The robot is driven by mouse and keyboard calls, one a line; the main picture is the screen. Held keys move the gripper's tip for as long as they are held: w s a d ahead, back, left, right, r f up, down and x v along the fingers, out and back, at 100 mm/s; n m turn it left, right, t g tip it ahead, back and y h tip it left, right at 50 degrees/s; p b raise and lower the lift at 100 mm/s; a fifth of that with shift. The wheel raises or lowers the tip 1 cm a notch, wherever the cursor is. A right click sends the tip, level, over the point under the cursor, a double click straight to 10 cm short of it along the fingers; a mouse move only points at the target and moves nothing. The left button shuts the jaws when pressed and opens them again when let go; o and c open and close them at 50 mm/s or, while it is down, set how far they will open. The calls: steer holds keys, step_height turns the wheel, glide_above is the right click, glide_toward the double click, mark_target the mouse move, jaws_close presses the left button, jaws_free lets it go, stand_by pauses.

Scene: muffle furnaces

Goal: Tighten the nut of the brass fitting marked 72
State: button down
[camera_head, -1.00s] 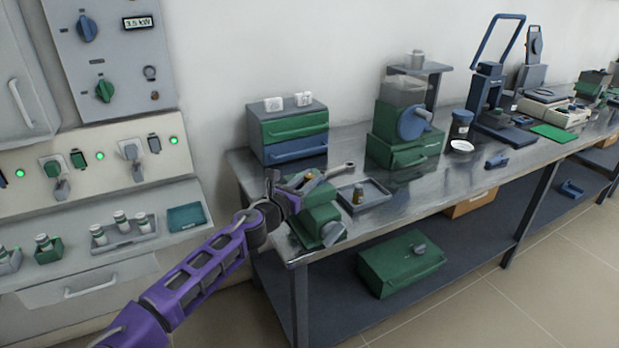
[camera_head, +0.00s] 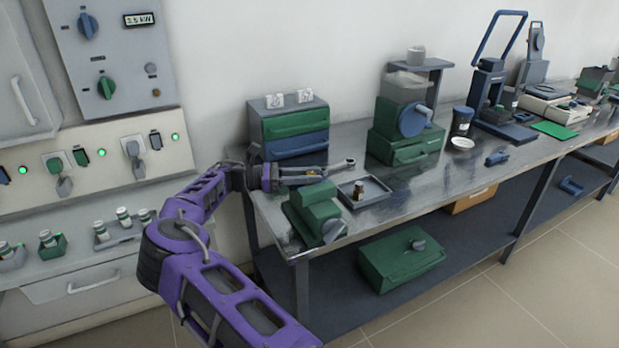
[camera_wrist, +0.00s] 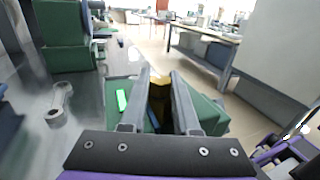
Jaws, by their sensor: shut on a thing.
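A brass fitting (camera_head: 311,172) is at the top of the green vise (camera_head: 316,208) on the near left corner of the bench. My gripper (camera_head: 320,172) lies nearly level above the vise, its fingers around the brass piece. In the wrist view my gripper (camera_wrist: 160,82) is shut on the brass fitting (camera_wrist: 158,100), with the green vise (camera_wrist: 208,112) below. The fingers hide much of the fitting, and no number is readable.
A dark tray (camera_head: 380,188) beside the vise holds another small brass-coloured piece (camera_head: 359,190). A drawer box (camera_head: 293,133) with two white tags stands behind my gripper. A green machine (camera_head: 405,140) stands farther right. Bench space in front of that machine is clear.

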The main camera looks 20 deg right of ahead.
steer(key=shift+d+f+m+g+y+b, duration=0.15)
steer(key=shift+m+g+y+b, duration=0.55)
steer(key=shift+m+g, duration=0.75)
steer(key=shift+f+g+y, duration=0.1)
steer(key=shift+g+y, duration=0.3)
steer(key=shift+g, duration=0.45)
steer(key=c, duration=0.6)
jaws_free()
steer(key=shift+c, duration=0.2)
steer(key=shift+r, duration=0.2)
